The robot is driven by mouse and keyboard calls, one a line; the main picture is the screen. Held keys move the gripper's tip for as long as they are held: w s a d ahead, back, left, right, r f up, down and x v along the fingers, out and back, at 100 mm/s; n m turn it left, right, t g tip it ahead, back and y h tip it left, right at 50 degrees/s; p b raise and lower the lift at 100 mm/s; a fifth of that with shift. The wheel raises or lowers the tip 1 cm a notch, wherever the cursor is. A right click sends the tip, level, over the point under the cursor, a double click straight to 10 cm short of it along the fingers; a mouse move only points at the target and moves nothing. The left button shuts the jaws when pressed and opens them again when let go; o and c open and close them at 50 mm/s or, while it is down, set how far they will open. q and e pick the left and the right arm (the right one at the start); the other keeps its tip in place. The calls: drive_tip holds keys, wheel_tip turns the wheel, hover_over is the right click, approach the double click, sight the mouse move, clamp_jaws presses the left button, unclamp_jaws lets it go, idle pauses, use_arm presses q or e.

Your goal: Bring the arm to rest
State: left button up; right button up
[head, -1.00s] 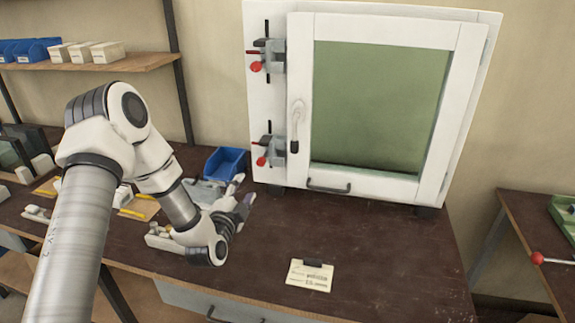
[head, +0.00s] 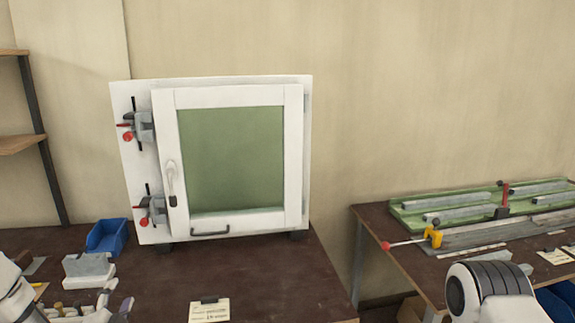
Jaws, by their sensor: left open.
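My left gripper (head: 118,296) is low at the left of the picture, over the left part of the dark bench (head: 270,290). Its fingers are apart with nothing seen between them. Part of my left arm shows at the lower left edge, and the rest is cut off. A joint of my right arm shows at the lower right, in front of the right-hand table. My right gripper is out of the picture.
A white cabinet (head: 295,160) with a shut glazed door and two red-knobbed clamps stands on the bench. A blue bin (head: 107,237) and a grey block (head: 88,268) lie left of it. A label card (head: 209,312) lies in front. A right-hand table (head: 385,225) holds a green tray (head: 400,222).

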use_arm(q)
drive_tip(key=s+d+f+g+h, duration=0.2)
drive_tip(key=s+d+f+g, duration=0.2)
drive_tip(key=s+d+f, duration=0.5)
drive_tip(key=s+d+f+g+h, duration=0.2)
drive_tip(key=s+d+f+g, duration=0.3)
drive_tip(key=f, duration=0.8)
drive_tip(key=s+f+n+g, duration=0.2)
drive_tip(key=s+n+g, duration=0.2)
drive_tip(key=s, duration=0.5)
drive_tip(key=s+d+f+n+g, duration=0.1)
drive_tip(key=s+f+n+g, duration=0.2)
drive_tip(key=s+n, duration=0.4)
drive_tip(key=s+g, duration=0.1)
drive_tip(key=s, duration=0.2)
drive_tip(key=shift+d+f+n, duration=0.15)
drive_tip(key=shift+d+n, duration=0.1)
drive_tip(key=shift+n, duration=0.05)
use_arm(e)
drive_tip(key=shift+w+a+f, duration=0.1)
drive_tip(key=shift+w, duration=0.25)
